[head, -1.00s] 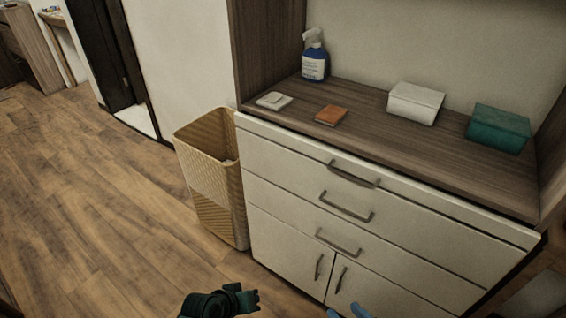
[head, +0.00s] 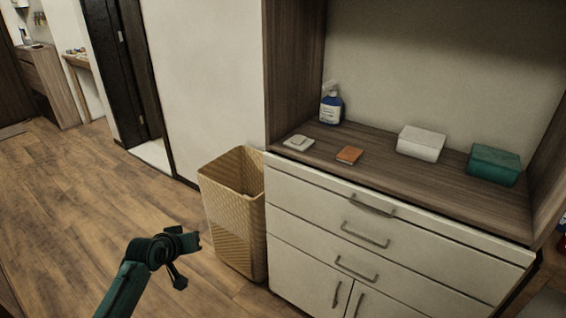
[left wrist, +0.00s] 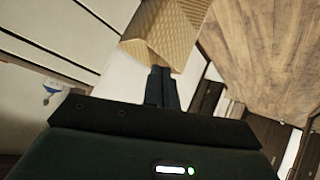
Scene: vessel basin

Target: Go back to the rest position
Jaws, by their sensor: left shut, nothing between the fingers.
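My left arm (head: 150,255) comes in at the lower left of the head view, dark green and bent, in front of the wicker basket and above the wood floor. In the left wrist view my left gripper (left wrist: 161,72) has its two dark fingers together with nothing between them. The fingers point toward the woven basket, which lies beyond them. My right gripper is in neither view.
The wicker basket (head: 231,210) stands left of the white drawer cabinet (head: 320,215). The floor (head: 70,200) at left is clear.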

